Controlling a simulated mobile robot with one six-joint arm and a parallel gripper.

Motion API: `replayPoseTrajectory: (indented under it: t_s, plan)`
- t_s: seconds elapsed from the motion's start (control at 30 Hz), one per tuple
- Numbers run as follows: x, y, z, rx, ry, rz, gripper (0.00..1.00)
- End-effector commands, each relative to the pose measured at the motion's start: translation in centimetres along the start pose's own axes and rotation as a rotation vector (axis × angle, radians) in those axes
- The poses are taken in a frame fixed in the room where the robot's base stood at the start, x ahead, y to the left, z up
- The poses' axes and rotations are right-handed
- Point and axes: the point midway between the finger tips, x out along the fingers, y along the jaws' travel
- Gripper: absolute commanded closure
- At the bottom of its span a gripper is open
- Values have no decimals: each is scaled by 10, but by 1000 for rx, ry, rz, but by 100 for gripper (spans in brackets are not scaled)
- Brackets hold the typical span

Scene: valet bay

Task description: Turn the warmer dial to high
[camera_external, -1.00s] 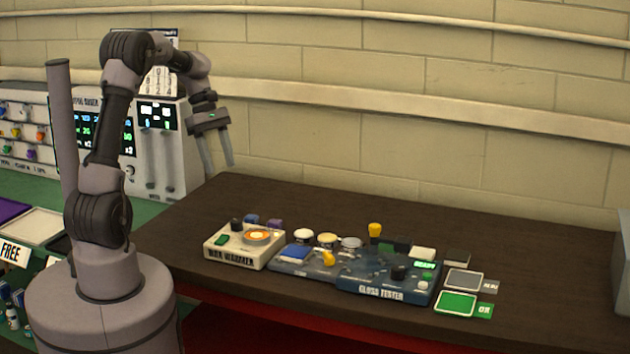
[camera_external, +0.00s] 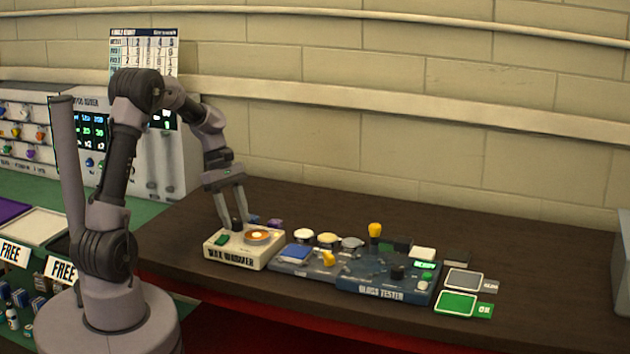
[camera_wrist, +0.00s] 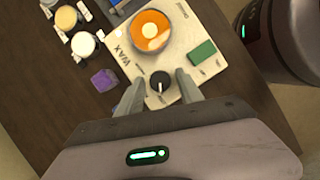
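The wax warmer (camera_external: 229,256) is a cream box at the left of the row of devices on the dark bench. Its top also shows in the wrist view (camera_wrist: 172,13), with an orange round wax pot (camera_wrist: 150,30) and a green block-shaped control (camera_wrist: 201,54). The black dial (camera_wrist: 160,80) has a pale pointer mark; its setting is too small to read. My gripper (camera_wrist: 160,79) is open, one finger on each side of the dial, with gaps between. In the external view my gripper (camera_external: 234,224) points down at the warmer's back left and largely hides the dial.
Right of the warmer stand a blue tray with a yellow knob (camera_external: 328,258), several round jars (camera_external: 327,238) and the gloss tester (camera_external: 381,295). A purple block (camera_wrist: 104,79) is close beside the warmer.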

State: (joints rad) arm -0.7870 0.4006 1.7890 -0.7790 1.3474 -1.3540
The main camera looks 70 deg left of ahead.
Motion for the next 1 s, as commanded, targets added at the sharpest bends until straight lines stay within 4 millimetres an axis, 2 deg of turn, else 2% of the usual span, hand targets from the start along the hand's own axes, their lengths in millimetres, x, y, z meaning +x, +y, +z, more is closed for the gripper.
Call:
replayPoseTrajectory:
  t_s: [0.03, 0.2, 0.57, 1.0]
  plan:
    - [0, 0, 0, 0, 0, 0, 69]
    - [0, 0, 0, 0, 0, 0, 100]
    - [-3, 0, 1, 47, 0, -21, 100]
    - [-6, 2, 4, 370, -2, -157, 100]
